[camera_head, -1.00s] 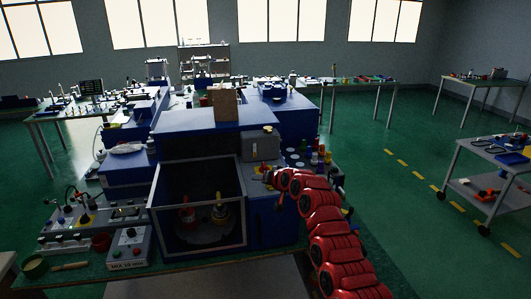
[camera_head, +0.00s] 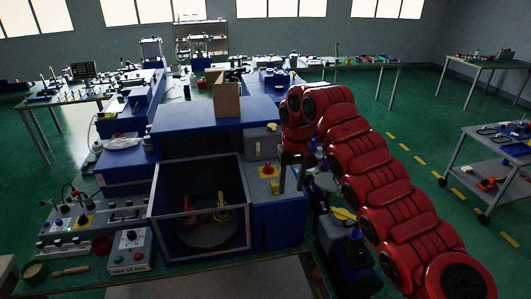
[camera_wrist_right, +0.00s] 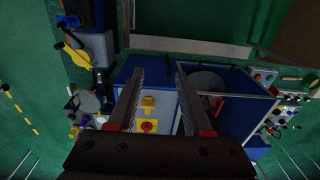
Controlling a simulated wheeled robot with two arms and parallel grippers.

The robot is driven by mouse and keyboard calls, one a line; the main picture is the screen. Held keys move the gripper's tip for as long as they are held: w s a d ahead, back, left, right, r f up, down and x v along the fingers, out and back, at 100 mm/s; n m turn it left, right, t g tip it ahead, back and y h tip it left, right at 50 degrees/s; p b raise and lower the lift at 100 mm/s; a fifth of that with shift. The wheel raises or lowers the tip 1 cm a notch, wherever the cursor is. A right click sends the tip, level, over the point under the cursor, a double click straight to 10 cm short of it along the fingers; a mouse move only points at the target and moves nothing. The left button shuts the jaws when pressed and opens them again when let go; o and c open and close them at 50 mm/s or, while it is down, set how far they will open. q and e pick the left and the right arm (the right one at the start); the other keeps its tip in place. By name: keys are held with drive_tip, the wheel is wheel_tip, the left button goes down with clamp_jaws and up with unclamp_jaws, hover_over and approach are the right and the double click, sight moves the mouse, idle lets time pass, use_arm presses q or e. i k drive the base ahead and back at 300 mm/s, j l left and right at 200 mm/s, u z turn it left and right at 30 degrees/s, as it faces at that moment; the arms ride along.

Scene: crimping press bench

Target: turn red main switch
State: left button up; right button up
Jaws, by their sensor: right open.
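The red main switch (camera_head: 267,169) is a small red knob on a yellow plate on the light panel of the blue machine (camera_head: 215,115), beside its open-fronted chamber. It also shows in the right wrist view (camera_wrist_right: 148,126), beyond my fingers' bases, with a yellow part (camera_wrist_right: 148,105) close by. My right gripper (camera_head: 291,186) hangs just right of the switch in the head view, its dark fingers pointing down. In the right wrist view my right gripper (camera_wrist_right: 160,73) has its two fingers apart with nothing between them. I see no contact with the switch. My left gripper is not in view.
A framed chamber (camera_head: 200,225) with a round plate inside stands left of the switch. A cardboard box (camera_head: 226,95) stands on the machine. A grey control box (camera_head: 130,250) is at the front left. A dark blue device (camera_head: 350,262) stands right of the machine.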

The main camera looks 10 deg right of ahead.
sight(268, 169)
drive_tip(key=i, duration=1.15)
